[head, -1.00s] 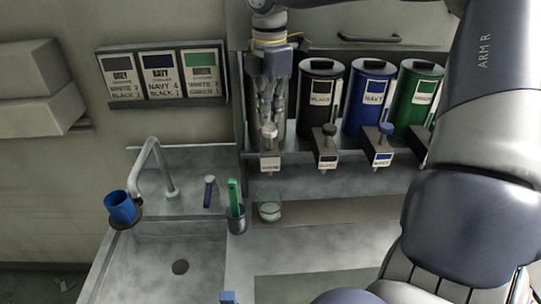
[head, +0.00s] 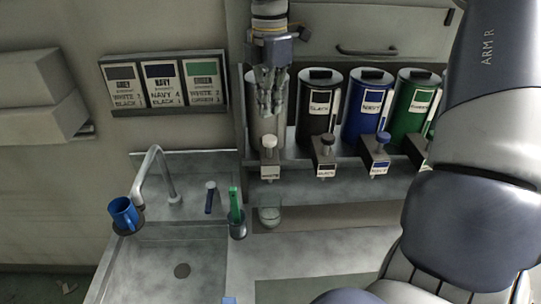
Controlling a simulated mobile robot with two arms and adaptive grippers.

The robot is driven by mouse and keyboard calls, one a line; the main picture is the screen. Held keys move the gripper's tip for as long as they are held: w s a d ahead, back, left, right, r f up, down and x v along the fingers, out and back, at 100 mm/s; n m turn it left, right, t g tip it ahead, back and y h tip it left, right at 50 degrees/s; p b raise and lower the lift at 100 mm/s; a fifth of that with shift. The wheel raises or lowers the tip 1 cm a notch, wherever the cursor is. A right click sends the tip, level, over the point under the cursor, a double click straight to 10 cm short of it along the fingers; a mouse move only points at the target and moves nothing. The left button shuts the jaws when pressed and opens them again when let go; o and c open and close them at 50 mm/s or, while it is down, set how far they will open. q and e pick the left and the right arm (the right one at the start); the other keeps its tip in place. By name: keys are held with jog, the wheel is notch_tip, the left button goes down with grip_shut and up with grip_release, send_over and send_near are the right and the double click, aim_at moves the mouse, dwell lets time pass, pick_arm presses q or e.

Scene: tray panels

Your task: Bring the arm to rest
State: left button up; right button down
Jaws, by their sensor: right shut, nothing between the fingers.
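My right gripper (head: 268,108) hangs fingers-down in front of the white canister (head: 267,138) at the left end of the dispenser row. It is shut and empty. Its fingertips are a little above the pale knob of the white dispenser's tap (head: 269,142), apart from it. My right arm (head: 490,130) fills the right side of the head view and hides part of the dispenser row. My left gripper is not in view.
Black (head: 317,105), navy (head: 368,108) and green (head: 411,105) canisters stand close to the right. A clear glass (head: 269,216) stands under the white tap. A blue mug (head: 123,213), faucet (head: 151,170) and green-handled cup (head: 237,226) are around the sink (head: 182,250).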

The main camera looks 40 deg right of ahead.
jog(key=shift+r, duration=0.65)
